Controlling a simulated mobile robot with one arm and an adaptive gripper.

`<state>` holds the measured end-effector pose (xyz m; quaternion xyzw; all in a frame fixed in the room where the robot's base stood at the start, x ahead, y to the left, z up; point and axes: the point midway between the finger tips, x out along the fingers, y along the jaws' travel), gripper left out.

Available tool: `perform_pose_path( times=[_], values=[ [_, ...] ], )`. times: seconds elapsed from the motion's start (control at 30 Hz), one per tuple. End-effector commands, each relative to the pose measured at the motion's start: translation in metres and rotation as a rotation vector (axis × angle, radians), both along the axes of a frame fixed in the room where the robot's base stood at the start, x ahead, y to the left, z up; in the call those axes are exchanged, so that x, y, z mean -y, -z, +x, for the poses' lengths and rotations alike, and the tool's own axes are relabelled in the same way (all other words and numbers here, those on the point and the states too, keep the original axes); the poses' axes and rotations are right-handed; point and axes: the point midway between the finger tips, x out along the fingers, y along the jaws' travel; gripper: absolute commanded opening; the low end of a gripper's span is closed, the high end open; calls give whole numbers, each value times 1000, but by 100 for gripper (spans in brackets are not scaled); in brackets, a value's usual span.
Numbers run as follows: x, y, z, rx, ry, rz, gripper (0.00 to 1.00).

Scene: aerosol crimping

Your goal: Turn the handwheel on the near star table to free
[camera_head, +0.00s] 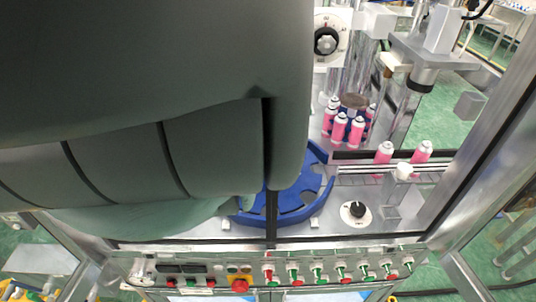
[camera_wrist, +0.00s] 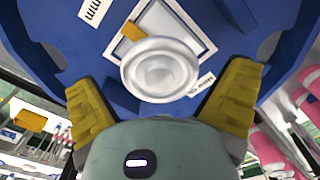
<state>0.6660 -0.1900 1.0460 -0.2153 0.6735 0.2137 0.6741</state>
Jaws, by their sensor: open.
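The near star table is a blue notched disc (camera_head: 308,197), partly hidden behind my arm in the head view. In the wrist view its blue plate (camera_wrist: 90,60) fills the upper part. A round white stepped knob, which looks like the handwheel (camera_wrist: 160,70), sits at its middle, over a white square plate with an orange tab (camera_wrist: 131,31). My gripper (camera_wrist: 163,82) is open, its yellow fingers on either side of the knob with visible gaps. I cannot tell how far the knob is from the fingers in depth. My arm hides the gripper in the head view.
Pink cans (camera_head: 340,128) stand in a group behind the star table, with two more (camera_head: 384,152) to the right. A black knob on a white dial (camera_head: 356,210) is right of the table. A button panel (camera_head: 290,272) runs along the front. Metal frame posts (camera_head: 500,130) stand at right.

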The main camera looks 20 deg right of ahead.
Motion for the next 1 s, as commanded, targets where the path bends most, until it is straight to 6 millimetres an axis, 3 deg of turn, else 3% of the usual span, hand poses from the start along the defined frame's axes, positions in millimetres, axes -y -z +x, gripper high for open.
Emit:
perform_pose_path(
  times=[0.4, 1.0],
  values=[
    [-1, 3, 0, 0, 0, 2, 99],
    [-1, 3, 0, -1, -1, 2, 37]
  ],
)
